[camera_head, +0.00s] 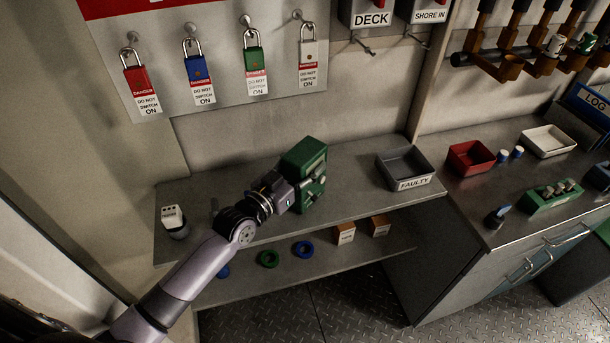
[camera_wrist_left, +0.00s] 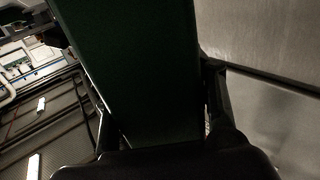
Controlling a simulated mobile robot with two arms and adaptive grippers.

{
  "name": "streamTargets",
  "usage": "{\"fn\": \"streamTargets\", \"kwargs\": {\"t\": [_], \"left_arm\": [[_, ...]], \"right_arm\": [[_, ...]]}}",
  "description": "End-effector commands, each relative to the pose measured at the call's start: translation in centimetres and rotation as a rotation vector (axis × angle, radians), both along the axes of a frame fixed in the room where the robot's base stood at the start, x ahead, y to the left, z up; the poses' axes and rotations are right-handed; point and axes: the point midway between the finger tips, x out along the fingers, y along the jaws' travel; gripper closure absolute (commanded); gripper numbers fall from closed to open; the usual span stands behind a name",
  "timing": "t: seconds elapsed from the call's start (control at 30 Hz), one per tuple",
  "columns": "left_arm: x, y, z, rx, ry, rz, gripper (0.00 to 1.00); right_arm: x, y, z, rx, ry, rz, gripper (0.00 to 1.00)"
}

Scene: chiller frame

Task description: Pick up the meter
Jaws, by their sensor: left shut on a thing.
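A dark green box-shaped device, apparently the meter (camera_head: 305,160), has small fittings on its right side and is at the back of the upper shelf. I cannot tell whether it touches the shelf. My left gripper (camera_head: 286,192) reaches it from the front left and is shut on it. In the left wrist view the green body (camera_wrist_left: 130,70) fills the space between the two dark fingers (camera_wrist_left: 160,120), hiding what lies beyond. My right gripper is in neither view.
The shelf (camera_head: 350,193) also holds a small white device (camera_head: 173,217) at left and a grey FAULTY tray (camera_head: 405,168) at right. Padlocks hang on the wall board above. Coloured rings and small boxes lie on the lower shelf. A counter with trays (camera_head: 470,157) stands at right.

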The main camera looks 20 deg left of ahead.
Motion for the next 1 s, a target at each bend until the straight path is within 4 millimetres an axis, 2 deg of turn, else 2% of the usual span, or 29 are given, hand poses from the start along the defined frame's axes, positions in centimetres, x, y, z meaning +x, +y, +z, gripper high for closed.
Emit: {"fn": "streamTargets", "kwargs": {"t": [0.27,0.67,1.0], "left_arm": [[0.0,0.0,0.2,-0.001,-0.005,0.000,0.93],[0.0,0.0,0.6,0.000,-0.004,0.000,0.93],[0.0,0.0,3.1,-0.001,-0.005,0.000,0.93]], "right_arm": [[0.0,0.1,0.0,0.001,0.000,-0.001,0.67],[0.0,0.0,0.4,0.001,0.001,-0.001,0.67],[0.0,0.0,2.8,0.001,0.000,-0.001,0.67]]}}
